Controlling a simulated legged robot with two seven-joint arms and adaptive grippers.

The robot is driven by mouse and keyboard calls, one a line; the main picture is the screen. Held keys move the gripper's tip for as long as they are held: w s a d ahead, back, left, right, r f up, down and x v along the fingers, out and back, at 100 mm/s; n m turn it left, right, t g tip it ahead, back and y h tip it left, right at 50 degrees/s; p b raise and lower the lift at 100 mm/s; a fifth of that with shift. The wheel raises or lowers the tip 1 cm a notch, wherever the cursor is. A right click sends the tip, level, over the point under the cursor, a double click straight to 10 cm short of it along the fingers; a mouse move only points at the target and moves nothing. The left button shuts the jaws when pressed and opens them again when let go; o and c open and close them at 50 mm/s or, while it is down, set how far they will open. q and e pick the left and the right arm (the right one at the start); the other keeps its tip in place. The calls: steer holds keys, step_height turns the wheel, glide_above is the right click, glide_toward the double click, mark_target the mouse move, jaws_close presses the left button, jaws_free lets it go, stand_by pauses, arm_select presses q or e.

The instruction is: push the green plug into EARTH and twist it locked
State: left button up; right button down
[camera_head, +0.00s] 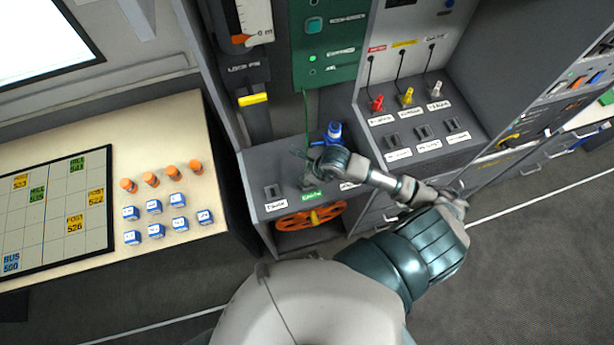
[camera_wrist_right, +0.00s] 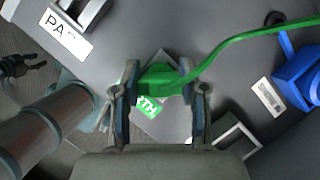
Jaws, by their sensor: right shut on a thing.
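The green plug (camera_wrist_right: 158,80) is between the fingers of my right gripper (camera_wrist_right: 160,97), which is shut on it. Its green cable (camera_wrist_right: 235,42) runs off to the upper right. In the head view my right gripper (camera_head: 314,160) is over the sloped grey console, just above the green EARTH label (camera_head: 312,195). The same label (camera_wrist_right: 149,106) shows partly covered in the wrist view. The plug is over the grey EARTH socket plate (camera_wrist_right: 180,122); its depth there is hidden. A dark jointed shape at the wrist view's left looks like my left gripper (camera_wrist_right: 22,66); its fingers are unclear.
A blue plug (camera_head: 334,131) stands close by on the right. An empty socket (camera_head: 272,191) is at the console's left. Red (camera_head: 376,102), yellow (camera_head: 408,95) and white (camera_head: 436,88) plugs stand on the right console. An orange wheel (camera_head: 311,216) is below.

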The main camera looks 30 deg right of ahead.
steer(key=shift+s+f+m, duration=0.15)
steer(key=shift+f+m, duration=0.05)
steer(key=shift+m, duration=0.4)
steer(key=c, duration=0.5)
jaws_free()
steer(key=shift+c, duration=0.2)
steer(key=shift+r, duration=0.15)
steer(key=v, duration=1.1)
steer(key=shift+r, duration=0.3)
